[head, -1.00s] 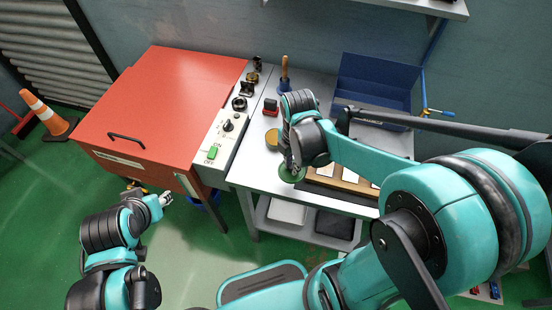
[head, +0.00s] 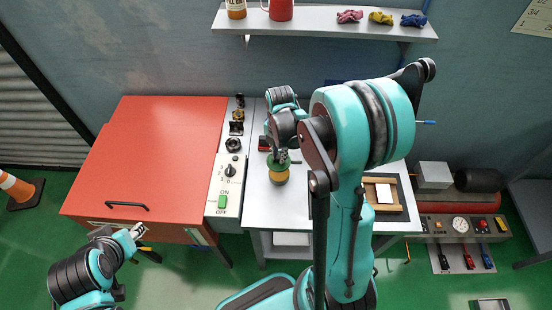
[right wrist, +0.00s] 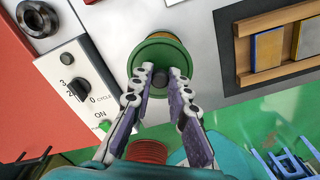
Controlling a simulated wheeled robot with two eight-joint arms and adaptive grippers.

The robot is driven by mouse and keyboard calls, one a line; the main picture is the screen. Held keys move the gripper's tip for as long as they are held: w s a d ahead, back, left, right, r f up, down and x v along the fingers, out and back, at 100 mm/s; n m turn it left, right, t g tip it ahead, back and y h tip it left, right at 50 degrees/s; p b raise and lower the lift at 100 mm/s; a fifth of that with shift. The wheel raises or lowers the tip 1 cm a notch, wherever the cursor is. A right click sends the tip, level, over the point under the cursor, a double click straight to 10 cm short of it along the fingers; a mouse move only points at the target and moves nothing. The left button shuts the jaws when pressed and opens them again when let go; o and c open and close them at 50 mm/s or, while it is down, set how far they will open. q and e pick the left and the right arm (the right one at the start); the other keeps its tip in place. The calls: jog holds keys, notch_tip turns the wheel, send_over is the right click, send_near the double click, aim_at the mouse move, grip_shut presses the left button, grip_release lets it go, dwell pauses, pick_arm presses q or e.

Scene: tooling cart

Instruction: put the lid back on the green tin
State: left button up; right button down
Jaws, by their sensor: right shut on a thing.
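The green tin (head: 279,178) stands on the grey cart top, just right of the control panel, with a yellowish band showing. In the right wrist view the round green lid (right wrist: 149,56) with a dark knob covers most of the tin, and a yellowish edge shows behind it. My right gripper (right wrist: 160,80) is shut on the lid's knob from above. It also shows in the head view (head: 281,157), partly hidden by my arm. I cannot tell whether the lid touches the tin. My left gripper (head: 138,231) hangs empty near the orange cabinet's front; its opening is unclear.
The orange cabinet (head: 150,160) and its knob panel (head: 226,184) stand close left of the tin. A wooden tray (head: 399,205) lies right on the cart. Dark knobs line the panel's back. A shelf (head: 325,28) hangs above. My right arm hides the cart's middle.

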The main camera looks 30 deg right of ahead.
aim_at(280, 166)
jog(key=shift+s+d+f+b, duration=0.2)
jog(key=shift+f+b, duration=0.15)
jog(key=shift+f, duration=0.15)
jog(key=shift+f+b, duration=0.3)
jog(key=shift+f, duration=0.1)
jog(key=shift+a+f+b, duration=0.15)
jog(key=shift+f+b, duration=1.6)
jog(key=shift+f, duration=0.5)
jog(key=shift+f+b, duration=0.15)
jog(key=shift+b, duration=0.4)
jog(key=c, duration=0.9)
grip_release()
